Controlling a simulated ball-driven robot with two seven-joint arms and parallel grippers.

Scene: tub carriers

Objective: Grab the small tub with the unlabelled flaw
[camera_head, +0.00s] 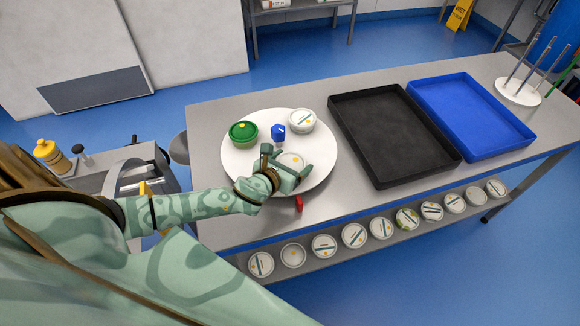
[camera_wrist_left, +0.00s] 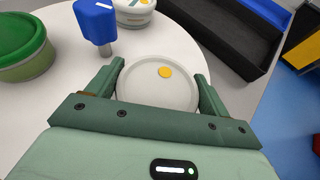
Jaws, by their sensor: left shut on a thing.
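A small white tub (camera_head: 291,161) stands on the round white turntable (camera_head: 236,165), on the side near me. In the left wrist view its lid (camera_wrist_left: 150,92) shows a yellow dot and no label strip. My left gripper (camera_head: 287,161) is shut on this tub, a finger on each side; the fingers also show in the left wrist view (camera_wrist_left: 159,74). A green-lidded tub (camera_head: 243,133) and another white tub (camera_head: 301,120), with a strip and yellow marks on its lid, stand further back on the turntable. My right gripper is not in view.
A blue knob (camera_head: 278,131) rises at the turntable's middle, and a red piece (camera_head: 299,203) is at its near edge. A black tray (camera_head: 335,99) and a blue tray (camera_head: 417,91) lie empty to the right. Several lidded tubs line the lower shelf (camera_head: 338,258).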

